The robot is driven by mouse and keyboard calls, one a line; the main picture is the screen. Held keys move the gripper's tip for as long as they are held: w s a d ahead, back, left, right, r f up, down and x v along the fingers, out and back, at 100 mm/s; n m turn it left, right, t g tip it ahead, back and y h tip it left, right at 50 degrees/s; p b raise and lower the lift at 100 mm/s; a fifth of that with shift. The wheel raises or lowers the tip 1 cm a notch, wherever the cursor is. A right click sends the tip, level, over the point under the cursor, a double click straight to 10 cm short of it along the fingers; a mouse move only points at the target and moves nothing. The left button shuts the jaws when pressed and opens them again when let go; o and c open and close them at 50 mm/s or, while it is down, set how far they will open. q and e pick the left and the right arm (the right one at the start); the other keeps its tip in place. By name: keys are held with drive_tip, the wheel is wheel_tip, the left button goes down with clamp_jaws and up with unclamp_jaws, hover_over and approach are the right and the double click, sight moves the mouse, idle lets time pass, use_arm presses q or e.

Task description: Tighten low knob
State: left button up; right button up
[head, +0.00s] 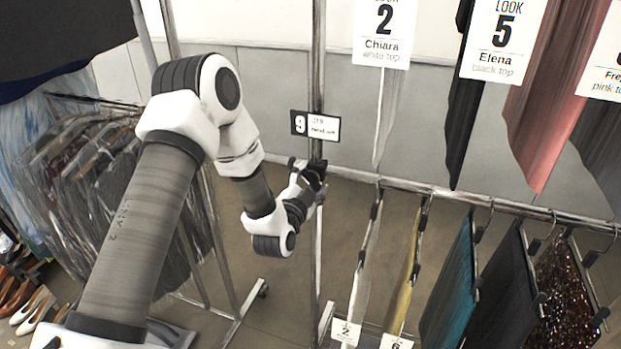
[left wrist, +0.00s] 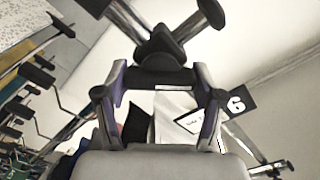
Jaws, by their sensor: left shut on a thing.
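The low knob (left wrist: 160,76) is black and sits on a dark clamp (left wrist: 160,45) where metal rails meet. In the left wrist view, the two fingers of my left gripper (left wrist: 160,84) are on either side of the knob and shut on it. In the head view my left gripper (head: 309,184) is at the upright chrome pole (head: 316,70), just below the small label with a 9 (head: 315,125). There the fingers hide most of the knob, and its turn angle cannot be read. My right gripper is in neither view.
A low rail (head: 470,202) with hanging clothes, among them a teal skirt (head: 450,285), runs to the right. Look cards and tops hang above it. A full garment rack (head: 90,180) and shoes (head: 35,310) are at left. Some floor (head: 280,280) is open below the gripper.

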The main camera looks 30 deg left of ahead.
use_arm(q)
drive_tip(key=m+p, duration=0.1)
drive_tip(key=m, duration=0.3)
drive_tip(key=shift+r+m, duration=0.1)
drive_tip(key=shift+m, duration=0.2)
drive_tip(key=shift+m+p, duration=0.9)
drive_tip(key=shift+m, duration=1.3)
drive_tip(key=shift+w, duration=0.1)
drive_tip(key=o, duration=1.2)
drive_tip(key=shift+d+f, duration=0.1)
drive_tip(key=shift+f, duration=0.15)
drive_tip(key=shift+c, duration=0.2)
drive_tip(key=v, duration=1.2)
